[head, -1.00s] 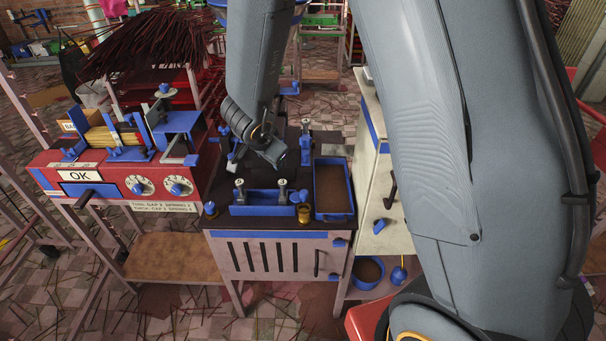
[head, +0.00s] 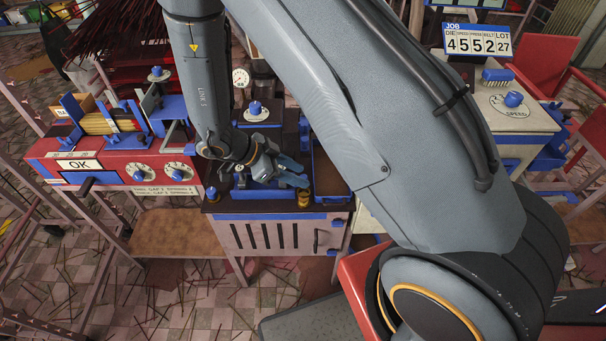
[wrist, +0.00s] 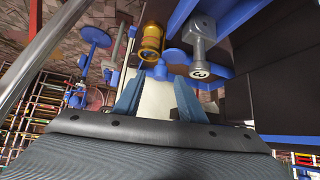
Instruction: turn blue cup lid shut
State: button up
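My gripper shows in the head view (head: 298,176), low over the front of the dark bench top, pointing right. In the wrist view its two blue fingers (wrist: 158,98) stand apart, with a pale surface showing between them and nothing clearly held. A brass cup (wrist: 150,42) is just beyond the fingertips in the wrist view, with small blue parts near it. In the head view the brass cup (head: 304,198) is at the bench's front edge, beside the fingertips. I cannot tell which blue part is the cup lid, nor whether it is shut.
A blue-rimmed tray (head: 331,190) lies right of the gripper. A metal post (wrist: 201,50) stands close to the fingers in the wrist view. The red machine (head: 100,165) is to the left. A blue knob (head: 254,107) sits at the back of the bench.

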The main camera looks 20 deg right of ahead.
jog(key=shift+x, duration=1.5)
jog(key=shift+c, duration=0.3)
grip_shut()
